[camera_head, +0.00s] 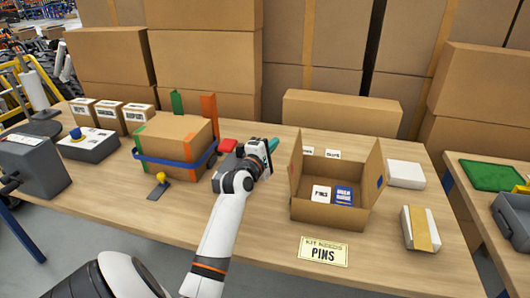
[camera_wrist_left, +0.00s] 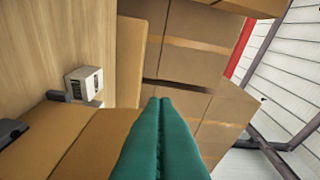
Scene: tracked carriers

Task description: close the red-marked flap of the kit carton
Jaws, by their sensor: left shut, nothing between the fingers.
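The open kit carton (camera_head: 325,212) stands on the table, right of the middle in the head view. Its left flap (camera_head: 296,165) and right flap (camera_head: 373,170) stand up; the right one has a blue mark. No red mark shows on either flap; the left flap's outer face is mostly hidden. A white PINS packet and a blue packet (camera_head: 343,195) lie inside. My left gripper (camera_head: 273,146) is left of the carton, apart from it, its teal fingers shut and empty; they also show in the left wrist view (camera_wrist_left: 160,135). My right gripper is not in view.
A closed carton (camera_head: 172,140) with a blue strap and upright green and orange posts stands left of my arm. A KIT NEEDS PINS card (camera_head: 323,252) lies in front of the kit carton. White boxes (camera_head: 406,174) stand right of it. Stacked cartons (camera_head: 340,112) line the back.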

